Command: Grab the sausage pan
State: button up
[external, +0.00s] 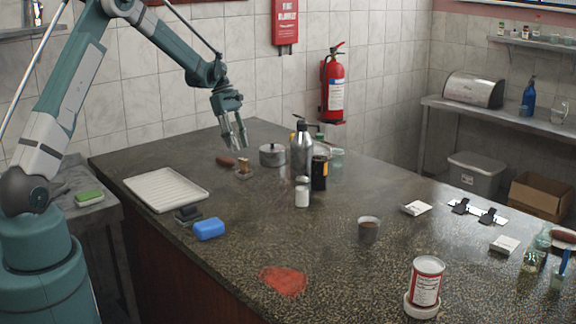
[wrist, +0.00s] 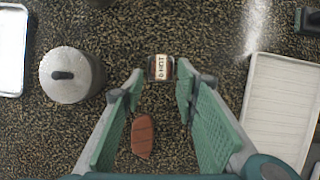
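I cannot make out a pan with sausages in it in either view. A brown sausage-like piece (external: 225,161) lies on the dark counter beyond the white tray. In the wrist view the brown piece (wrist: 142,136) lies on the bare counter, low between my fingers, with scored marks on top. A grey lidded pot (external: 272,155) stands to its right; the pot (wrist: 70,75) is left of my fingers in the wrist view. My gripper (external: 235,146) points down above this area. In the wrist view my gripper (wrist: 159,88) is open, with nothing held.
A small labelled jar (wrist: 160,68) is close to my fingertips; it shows in the external view (external: 243,168). A white ribbed tray (external: 167,189) lies left. A steel bottle (external: 302,150) and black container (external: 319,172) stand right.

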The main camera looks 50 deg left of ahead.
aim_at(243, 159)
jog(key=shift+x, duration=1.3)
jog(key=shift+p+x, duration=0.4)
jog(key=shift+x, duration=2.2)
jog(key=shift+s, duration=0.15)
jog(key=shift+c, duration=0.3)
grip_shut()
